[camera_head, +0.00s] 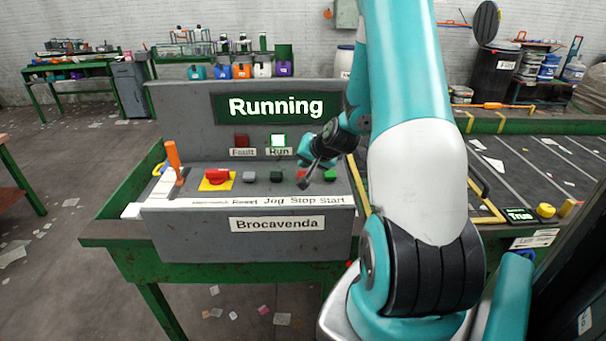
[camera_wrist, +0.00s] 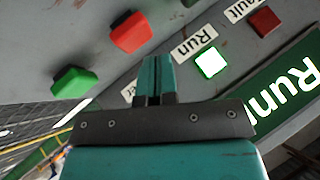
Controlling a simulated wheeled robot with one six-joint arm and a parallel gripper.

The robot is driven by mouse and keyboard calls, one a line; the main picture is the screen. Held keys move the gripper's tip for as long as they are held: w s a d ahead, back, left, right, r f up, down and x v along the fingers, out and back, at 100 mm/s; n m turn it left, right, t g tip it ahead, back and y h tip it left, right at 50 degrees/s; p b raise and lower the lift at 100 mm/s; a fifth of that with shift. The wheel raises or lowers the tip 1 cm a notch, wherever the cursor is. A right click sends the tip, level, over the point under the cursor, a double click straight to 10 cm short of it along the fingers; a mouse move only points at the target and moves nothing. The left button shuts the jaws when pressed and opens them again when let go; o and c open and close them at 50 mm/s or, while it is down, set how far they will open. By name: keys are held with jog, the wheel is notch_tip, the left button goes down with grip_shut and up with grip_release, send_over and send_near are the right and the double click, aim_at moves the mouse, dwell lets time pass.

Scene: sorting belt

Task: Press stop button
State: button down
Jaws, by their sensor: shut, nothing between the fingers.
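The stop button is red (camera_wrist: 131,33) and sits on the sloped panel in the wrist view, up and left of my fingertips. In the head view the red stop button (camera_head: 302,181) shows only in part behind my gripper, above the "Stop" label. My gripper (camera_head: 309,178) is shut and empty, pointing down at the panel by the stop and start buttons. In the wrist view my shut fingers (camera_wrist: 154,62) appear apart from the red button. The green start button (camera_wrist: 75,82) lies further left there; it also shows in the head view (camera_head: 330,175).
The grey console (camera_head: 185,222) also bears a dark jog button (camera_head: 276,177), a grey reset button (camera_head: 249,177), a red emergency knob (camera_head: 217,176) and an orange lever (camera_head: 175,162). The display (camera_head: 275,107) reads "Running" and the Run lamp (camera_head: 278,141) is lit. A belt (camera_head: 540,170) lies right.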

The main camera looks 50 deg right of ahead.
aim_at(305, 173)
jog(key=shift+f, duration=0.1)
jog(key=shift+f+b, duration=0.3)
jog(key=shift+b, duration=0.15)
jog(key=shift+f+b, duration=0.55)
dwell(0.7)
jog(key=shift+r, duration=0.15)
jog(key=shift+r+p, duration=0.65)
jog(key=shift+r, duration=0.15)
jog(key=shift+r+p, duration=1.85)
jog(key=shift+r, duration=0.75)
jog(key=shift+f, duration=0.1)
